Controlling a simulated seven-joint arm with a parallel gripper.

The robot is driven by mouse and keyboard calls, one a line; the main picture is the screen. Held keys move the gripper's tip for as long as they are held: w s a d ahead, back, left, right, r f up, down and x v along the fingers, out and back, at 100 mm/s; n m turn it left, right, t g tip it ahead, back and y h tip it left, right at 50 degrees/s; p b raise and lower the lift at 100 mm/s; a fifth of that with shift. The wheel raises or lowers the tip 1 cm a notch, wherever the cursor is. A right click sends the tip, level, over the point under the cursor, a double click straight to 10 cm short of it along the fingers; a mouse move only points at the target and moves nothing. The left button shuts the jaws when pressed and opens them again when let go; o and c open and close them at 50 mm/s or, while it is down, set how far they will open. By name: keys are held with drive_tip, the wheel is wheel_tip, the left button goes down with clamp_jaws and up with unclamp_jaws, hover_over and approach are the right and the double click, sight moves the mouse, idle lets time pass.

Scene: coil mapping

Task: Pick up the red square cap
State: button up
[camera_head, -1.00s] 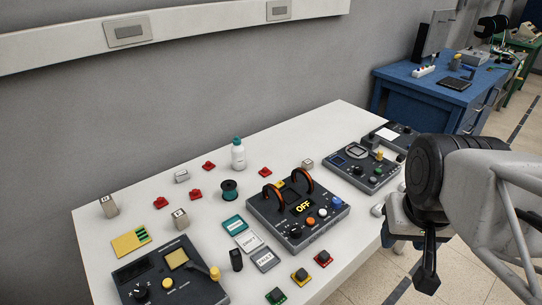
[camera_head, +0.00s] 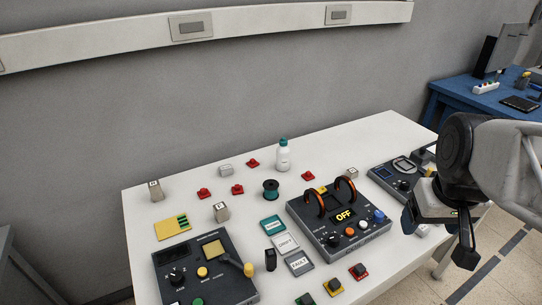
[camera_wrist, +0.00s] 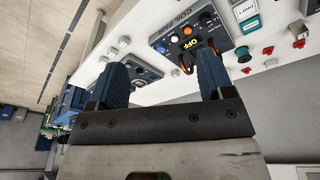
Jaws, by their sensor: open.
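Several small red pieces lie on the white table: one red piece (camera_head: 253,162) near the bottle, a pair at the left, red piece (camera_head: 204,193) and red piece (camera_head: 237,189), and another red piece (camera_head: 308,176) behind the console. A red-topped button block (camera_head: 358,271) sits at the front edge. I cannot tell which is the square cap. My gripper (camera_head: 412,216) is at the table's right side, well apart from these pieces. In the wrist view my gripper (camera_wrist: 162,76) is open and empty, with red pieces (camera_wrist: 299,43) at the far right.
A console reading OFF with two orange-black coils (camera_head: 340,215) stands between my gripper and the red pieces. A white bottle (camera_head: 283,156), a dark spool (camera_head: 271,188), label cards (camera_head: 286,243) and another panel (camera_head: 205,270) also stand there. The back right of the table (camera_head: 370,140) is clear.

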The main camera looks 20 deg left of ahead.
drive_tip(key=w+a+n, duration=0.6)
drive_tip(key=w+a, duration=0.3)
drive_tip(key=w, duration=0.4)
drive_tip(key=n+g, duration=0.2)
drive_tip(key=n, duration=1.3)
hover_over(237, 185)
wheel_tip(237, 185, down, 24)
drive_tip(key=shift+d+f, duration=0.15)
drive_tip(key=shift+f, duration=0.05)
drive_tip(key=shift+a+f+n, duration=0.2)
drive_tip(key=shift+a+n, duration=0.1)
drive_tip(key=shift+f, duration=0.1)
drive_tip(key=shift+f, duration=1.2)
drive_tip(key=shift+d+f, duration=0.1)
